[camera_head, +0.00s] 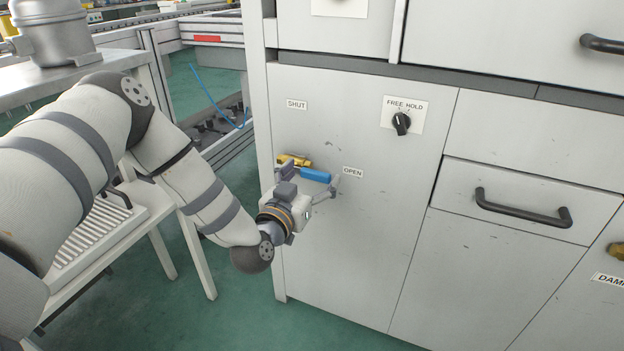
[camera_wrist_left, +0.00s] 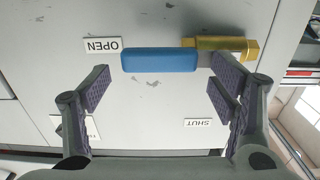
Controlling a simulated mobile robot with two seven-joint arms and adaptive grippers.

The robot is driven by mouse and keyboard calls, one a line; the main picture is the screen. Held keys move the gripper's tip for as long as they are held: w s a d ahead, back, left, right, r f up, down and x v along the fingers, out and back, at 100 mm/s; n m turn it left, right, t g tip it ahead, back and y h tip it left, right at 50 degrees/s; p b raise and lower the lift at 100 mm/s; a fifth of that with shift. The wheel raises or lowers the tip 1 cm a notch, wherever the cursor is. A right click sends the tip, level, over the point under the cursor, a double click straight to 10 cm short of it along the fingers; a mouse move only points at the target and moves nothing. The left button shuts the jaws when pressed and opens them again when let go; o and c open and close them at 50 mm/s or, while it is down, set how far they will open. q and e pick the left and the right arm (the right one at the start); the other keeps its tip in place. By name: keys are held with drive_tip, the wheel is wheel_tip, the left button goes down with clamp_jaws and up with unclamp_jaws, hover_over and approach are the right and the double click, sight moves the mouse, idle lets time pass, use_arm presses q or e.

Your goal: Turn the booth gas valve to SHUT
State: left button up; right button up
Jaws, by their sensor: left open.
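The gas valve has a brass body (camera_head: 294,160) and a blue lever (camera_head: 315,175) on the grey cabinet front. The lever lies nearly level and points right, toward the OPEN label (camera_head: 353,172). The SHUT label (camera_head: 297,104) is above the valve. My left gripper (camera_head: 308,180) is open in front of the valve. In the left wrist view the blue lever (camera_wrist_left: 160,60) shows lengthwise between the fingertips of the gripper (camera_wrist_left: 162,85), and one finger partly overlaps the brass end (camera_wrist_left: 220,43). I cannot tell whether they touch. My right gripper is not in view.
A black FREE/HOLD knob (camera_head: 402,123) sits right of the SHUT label. A drawer with a black handle (camera_head: 522,207) is farther right. A pale table (camera_head: 100,70) with a grey metal vessel (camera_head: 54,32) stands at the left. The cabinet front below the valve is bare.

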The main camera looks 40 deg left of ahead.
use_arm(q)
drive_tip(key=shift+r, duration=0.1)
drive_tip(key=c, duration=1.7)
drive_tip(key=shift+r, duration=0.1)
